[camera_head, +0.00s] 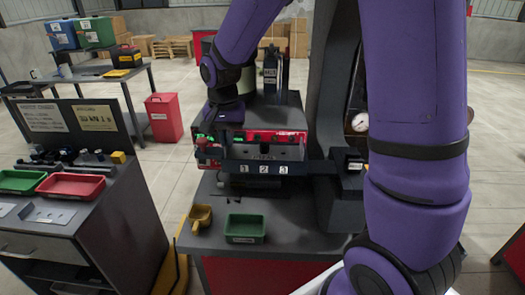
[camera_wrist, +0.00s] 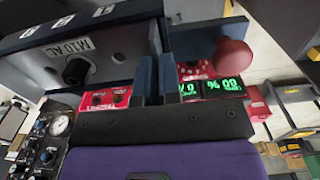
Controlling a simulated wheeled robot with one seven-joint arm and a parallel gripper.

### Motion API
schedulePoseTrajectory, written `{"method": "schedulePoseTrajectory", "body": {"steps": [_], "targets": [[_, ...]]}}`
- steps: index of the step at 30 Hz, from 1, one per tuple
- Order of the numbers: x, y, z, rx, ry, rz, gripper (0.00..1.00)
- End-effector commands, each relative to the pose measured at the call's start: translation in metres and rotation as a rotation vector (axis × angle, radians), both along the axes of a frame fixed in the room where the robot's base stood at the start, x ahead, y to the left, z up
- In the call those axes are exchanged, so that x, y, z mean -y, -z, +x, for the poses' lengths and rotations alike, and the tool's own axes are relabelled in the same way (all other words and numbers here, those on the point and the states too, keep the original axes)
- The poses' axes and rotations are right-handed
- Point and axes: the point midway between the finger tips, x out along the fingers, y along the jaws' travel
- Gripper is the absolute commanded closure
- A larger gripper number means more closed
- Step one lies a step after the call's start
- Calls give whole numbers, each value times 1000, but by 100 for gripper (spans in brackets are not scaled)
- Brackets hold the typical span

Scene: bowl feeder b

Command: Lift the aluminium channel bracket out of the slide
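My gripper (camera_wrist: 154,80) shows its two dark fingers close together in the wrist view, with a narrow gap between them. In the head view, my purple hand reaches down to the left end of the slide (camera_head: 262,168), numbered 1, 2, 3. A grey part (camera_head: 262,151) sits behind the numbers. My fingertips are hard to make out there.
A red panel with green-lit readouts (camera_wrist: 213,88) and a red knob (camera_wrist: 232,58) are close beside the fingers. A green tray (camera_head: 245,228) and yellow scoop (camera_head: 201,218) stand on the bench front. A pressure gauge (camera_head: 360,122) is right of the slide.

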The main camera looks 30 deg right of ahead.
Motion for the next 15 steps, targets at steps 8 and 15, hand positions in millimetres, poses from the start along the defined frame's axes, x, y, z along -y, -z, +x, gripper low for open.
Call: {"method": "schedulePoseTrajectory", "body": {"steps": [8,15], "targets": [[0,-7,0,1,0,0,100],[0,-15,0,1,-1,-1,100]]}}
